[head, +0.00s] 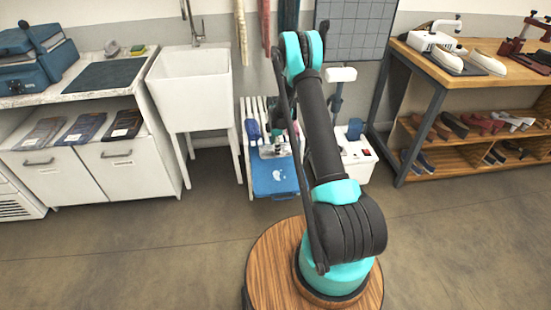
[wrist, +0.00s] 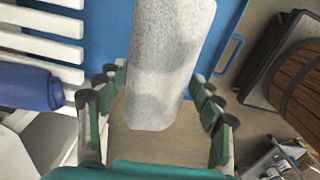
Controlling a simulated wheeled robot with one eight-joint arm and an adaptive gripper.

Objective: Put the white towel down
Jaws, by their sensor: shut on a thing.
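The white towel (wrist: 170,60) is a pale, speckled, rolled shape between the fingers of my gripper (wrist: 158,85) in the wrist view. The fingers are shut on its near part, and its far end runs past the top edge of the view. A flat blue surface with a handle (wrist: 225,15) is behind the towel; I cannot tell whether the towel touches it. In the head view my gripper (head: 276,143) is over the white slatted rack, small and partly hidden by my arm. The towel is too small to make out surely there.
A blue roll (wrist: 25,88) lies on the white slats (wrist: 40,45) left of the towel; the rack (head: 245,150) stands beside the white sink (head: 190,85). A white bin (head: 357,160) is right of it. The wooden shelf (head: 470,130) with shoes is further right. The front floor is clear.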

